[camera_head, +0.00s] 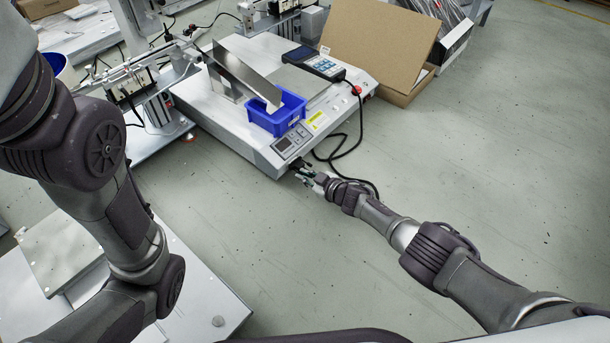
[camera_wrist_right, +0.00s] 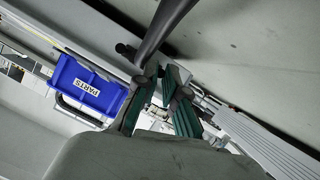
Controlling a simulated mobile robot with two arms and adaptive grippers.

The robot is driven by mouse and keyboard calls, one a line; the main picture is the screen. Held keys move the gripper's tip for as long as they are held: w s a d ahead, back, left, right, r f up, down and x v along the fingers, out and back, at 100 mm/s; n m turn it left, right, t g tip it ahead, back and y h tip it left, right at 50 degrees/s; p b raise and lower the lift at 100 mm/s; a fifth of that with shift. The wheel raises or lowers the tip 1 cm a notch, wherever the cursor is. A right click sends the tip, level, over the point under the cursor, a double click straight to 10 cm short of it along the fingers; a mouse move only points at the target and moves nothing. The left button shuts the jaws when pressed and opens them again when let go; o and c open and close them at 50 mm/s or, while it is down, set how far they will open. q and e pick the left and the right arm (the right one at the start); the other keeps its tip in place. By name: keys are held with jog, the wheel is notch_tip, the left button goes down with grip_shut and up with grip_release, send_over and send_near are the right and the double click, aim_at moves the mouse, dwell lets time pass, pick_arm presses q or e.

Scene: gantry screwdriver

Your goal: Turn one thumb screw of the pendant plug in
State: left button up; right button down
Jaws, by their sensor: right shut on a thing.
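My right gripper (camera_head: 308,179) is at the lower front edge of the white gantry machine (camera_head: 225,133), by its front corner. In the right wrist view my right gripper (camera_wrist_right: 160,78) has its green-padded fingers close together at the tips, shut on a small part at the machine's edge, in the place of the plug's thumb screw. The fingers mostly hide this part and the plug. A thick dark cable (camera_wrist_right: 165,25) runs away from the fingertips. The pendant (camera_head: 326,67), with screen and keys, lies on top of the machine. My left gripper is out of view.
A blue parts bin (camera_head: 277,115) sits on the machine near its front; its PARTS label shows in the right wrist view (camera_wrist_right: 88,87). A black cable (camera_head: 358,125) loops beside the machine. An open cardboard box (camera_head: 380,45) stands behind. The floor on the right is clear.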

jog(key=shift+d, duration=0.1)
dwell(0.4)
jog(key=c, duration=1.2)
grip_release()
jog(key=shift+c, duration=0.2)
jog(key=shift+d, duration=0.1)
jog(key=shift+s+d+r, duration=0.2)
jog(key=shift+s+d, duration=0.15)
jog(key=v, duration=1)
jog(key=shift+s+d+r, duration=0.15)
jog(key=shift+s, duration=0.2)
